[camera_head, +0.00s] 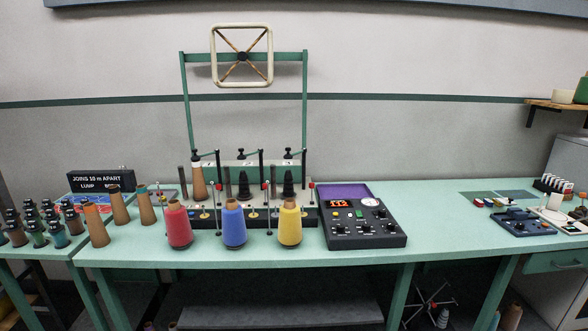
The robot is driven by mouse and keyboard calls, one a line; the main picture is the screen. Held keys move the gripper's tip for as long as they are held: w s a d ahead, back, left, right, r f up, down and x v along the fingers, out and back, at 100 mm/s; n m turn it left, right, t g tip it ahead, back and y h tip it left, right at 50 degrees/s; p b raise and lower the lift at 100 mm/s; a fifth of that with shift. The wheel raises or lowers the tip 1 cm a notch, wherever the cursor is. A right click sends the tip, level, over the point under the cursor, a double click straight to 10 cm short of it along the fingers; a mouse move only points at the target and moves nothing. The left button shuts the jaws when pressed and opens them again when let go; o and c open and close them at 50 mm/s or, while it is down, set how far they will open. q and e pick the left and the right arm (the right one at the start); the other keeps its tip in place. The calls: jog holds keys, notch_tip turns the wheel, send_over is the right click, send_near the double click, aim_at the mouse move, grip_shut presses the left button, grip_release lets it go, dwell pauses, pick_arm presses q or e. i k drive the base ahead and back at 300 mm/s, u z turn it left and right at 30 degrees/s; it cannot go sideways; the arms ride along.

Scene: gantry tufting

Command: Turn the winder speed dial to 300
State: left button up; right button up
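A black control box (364,241) with a purple raised back panel (342,192) stands on the green table, right of the middle. It has a red-orange lit display (338,204), a round white gauge (369,202), coloured buttons and several dark knobs (366,229). The labels and knob settings are too small to read, so I cannot tell which knob is the winder speed dial. Neither of my grippers shows in the head view.
Red (178,226), blue (234,224) and yellow (289,226) yarn cones stand left of the box, before a winder (245,172) with upright posts. Brown cones and dark spools crowd the left. The tabletop (432,215) right of the box is clear up to a small blue device (522,223).

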aim_at(366, 227)
jog(key=z, duration=0.55)
jog(key=k, duration=0.65)
jog(key=z, duration=0.9)
jog(key=i, duration=1.7)
jog(key=u, duration=0.25)
